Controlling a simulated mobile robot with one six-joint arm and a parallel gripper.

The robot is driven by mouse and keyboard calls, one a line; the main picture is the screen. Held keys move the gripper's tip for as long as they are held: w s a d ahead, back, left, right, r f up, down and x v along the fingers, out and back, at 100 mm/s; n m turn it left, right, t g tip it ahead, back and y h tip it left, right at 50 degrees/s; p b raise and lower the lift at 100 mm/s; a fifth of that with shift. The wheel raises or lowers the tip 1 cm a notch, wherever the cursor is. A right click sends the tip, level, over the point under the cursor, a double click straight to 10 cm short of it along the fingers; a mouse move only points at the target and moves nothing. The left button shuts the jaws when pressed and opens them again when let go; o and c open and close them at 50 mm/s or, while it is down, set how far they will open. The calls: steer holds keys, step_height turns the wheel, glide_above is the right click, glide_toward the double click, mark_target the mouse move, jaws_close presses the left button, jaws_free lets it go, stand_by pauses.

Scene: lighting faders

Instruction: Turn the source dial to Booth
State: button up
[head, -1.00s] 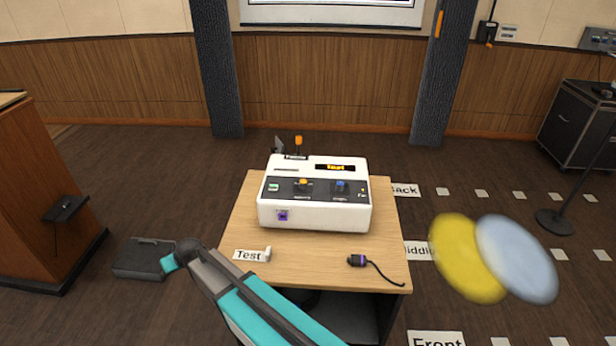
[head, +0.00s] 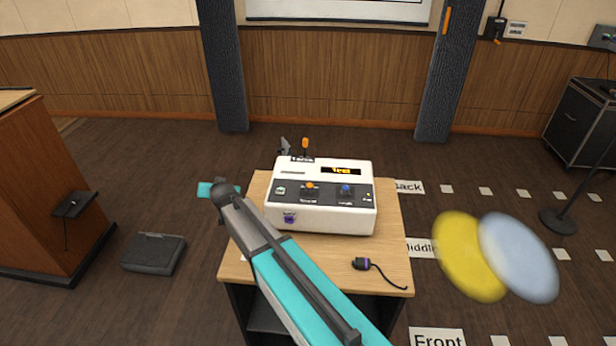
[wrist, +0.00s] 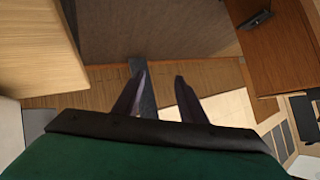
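A white console (head: 335,218) stands on the wooden table (head: 390,275). Its dark front panel carries an orange knob (head: 310,185) and a blue knob (head: 346,190). The lettering under both is too small to read, so I cannot tell which is the source dial or where it points. An amber display (head: 341,170) above them seems to read "Test". My arm crosses the table's left side. My gripper (wrist: 158,78) shows in the wrist view with two fingers apart and nothing between them. In the head view I cannot make out its fingers.
A purple-ended plug with a cord (head: 362,264) lies at the table's right front. A wooden lectern (head: 45,190) stands at the left, with a dark case (head: 153,253) on the floor. Blurred yellow (head: 465,258) and pale blue (head: 518,257) discs show at the right.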

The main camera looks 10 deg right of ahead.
mark_target(310, 185)
steer(key=w+d+r+m+t+h+p, duration=0.1)
steer(key=w+d+r+m, duration=0.2)
steer(key=d+r, duration=0.25)
steer(key=w+d+r+m+h+p, duration=0.1)
steer(key=w+d+r+m+p, duration=0.15)
steer(key=d+r, duration=0.3)
steer(key=s+d+r+m+g+h, duration=0.1)
steer(key=s+d+r+m+g, duration=0.1)
steer(key=d, duration=0.3)
steer(key=s+d+r+m+g+h, duration=0.1)
steer(key=s+d+r+m+g, duration=0.1)
steer(key=s+d+m, duration=0.2)
steer(key=s+d+r+m+g+h, duration=0.1)
steer(key=d+m, duration=0.3)
steer(key=d, duration=0.4)
steer(key=shift+s+d+r+m+g, duration=0.1)
steer(key=shift+s+r+m+g, duration=0.05)
steer(key=shift+s+r+g, duration=0.25)
steer(key=shift+s+d+r+m+g, duration=0.15)
steer(key=shift+s+g, duration=0.15)
steer(key=shift+s, duration=0.2)
steer(key=s+d+r+m+g+y, duration=0.2)
steer(key=s+r+g, duration=0.3)
steer(key=s, duration=0.8)
step_height(310, 185, up, 3)
steer(key=shift+s+f+m+g+b, duration=0.1)
steer(key=shift+s+m+g+b, duration=0.25)
steer(key=shift+m, duration=0.5)
steer(key=shift+f+p, duration=1.85)
steer(key=shift+f, duration=5)
